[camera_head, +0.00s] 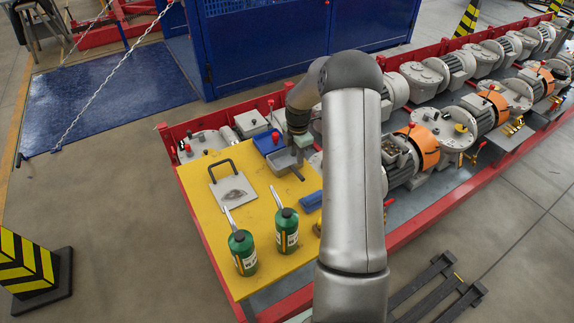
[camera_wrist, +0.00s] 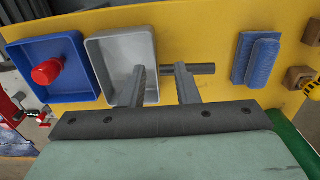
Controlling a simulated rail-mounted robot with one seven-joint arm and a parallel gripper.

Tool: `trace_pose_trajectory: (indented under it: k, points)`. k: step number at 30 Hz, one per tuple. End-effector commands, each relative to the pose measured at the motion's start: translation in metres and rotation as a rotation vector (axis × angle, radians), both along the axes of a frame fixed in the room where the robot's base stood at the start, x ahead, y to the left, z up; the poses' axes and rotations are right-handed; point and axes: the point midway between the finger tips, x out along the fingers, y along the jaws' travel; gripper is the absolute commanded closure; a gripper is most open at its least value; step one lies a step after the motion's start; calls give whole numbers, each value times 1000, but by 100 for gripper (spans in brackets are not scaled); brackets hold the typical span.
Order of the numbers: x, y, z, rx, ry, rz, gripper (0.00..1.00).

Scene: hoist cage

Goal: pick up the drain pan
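The drain pan appears to be the shallow grey tray (camera_head: 281,163) on the yellow table top, beside a blue tray. In the wrist view the grey tray (camera_wrist: 112,50) lies open side up, just beyond my fingers. My gripper (camera_wrist: 160,68) is open and empty. Its left finger overlaps the tray's inside near the right wall, and its right finger is outside that wall. I cannot tell whether either finger touches the tray. In the head view my gripper (camera_head: 299,158) points down at the tray's right side and partly hides it.
The blue tray (camera_wrist: 45,55) with a red knob (camera_wrist: 47,71) adjoins the left. A dark cylinder (camera_wrist: 203,69) lies right; a blue block (camera_wrist: 262,62) is farther right. Two green bottles (camera_head: 286,230) and a handled plate (camera_head: 233,191) share the yellow table (camera_head: 205,218).

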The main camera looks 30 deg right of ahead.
Motion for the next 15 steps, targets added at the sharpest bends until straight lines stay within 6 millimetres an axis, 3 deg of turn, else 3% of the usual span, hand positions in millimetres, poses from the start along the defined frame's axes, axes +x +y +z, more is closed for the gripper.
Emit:
trace_pose_trajectory:
  k: [5,15]
  points:
    - [1,-1,-11,0,1,0,72]
    - [7,-4,-55,0,2,1,72]
